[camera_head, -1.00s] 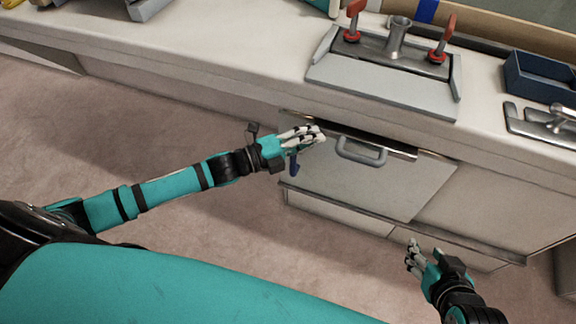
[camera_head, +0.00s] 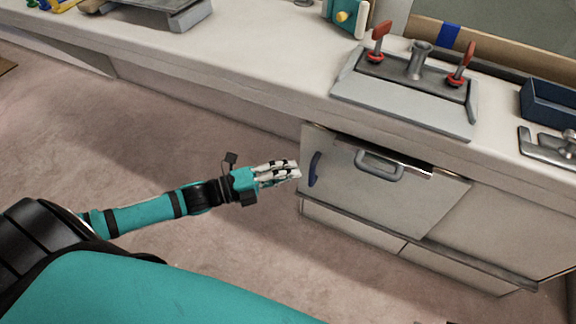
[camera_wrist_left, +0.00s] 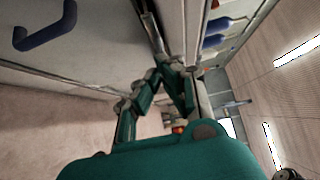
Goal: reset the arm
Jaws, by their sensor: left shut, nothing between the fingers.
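My left gripper (camera_head: 290,173) is in the middle of the head view, in front of the cabinet and apart from it. Its fingers are shut with nothing between them. The left wrist view also shows the gripper (camera_wrist_left: 160,85), its fingers together close to the cabinet side. The cabinet front (camera_head: 400,195) has a grey handle (camera_head: 379,165) near its top and a blue handle (camera_head: 314,169) at its left edge, just right of my fingertips. A blue handle (camera_wrist_left: 45,28) shows at the upper left of the left wrist view. My right gripper is out of view.
A grey fixture (camera_head: 405,100) with two red-handled clamps stands on the counter (camera_head: 270,70) above the cabinet. A dark blue bin (camera_head: 550,104) is at the right, and a teal block (camera_head: 345,16) at the back. The floor (camera_head: 150,145) left of the cabinet is clear.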

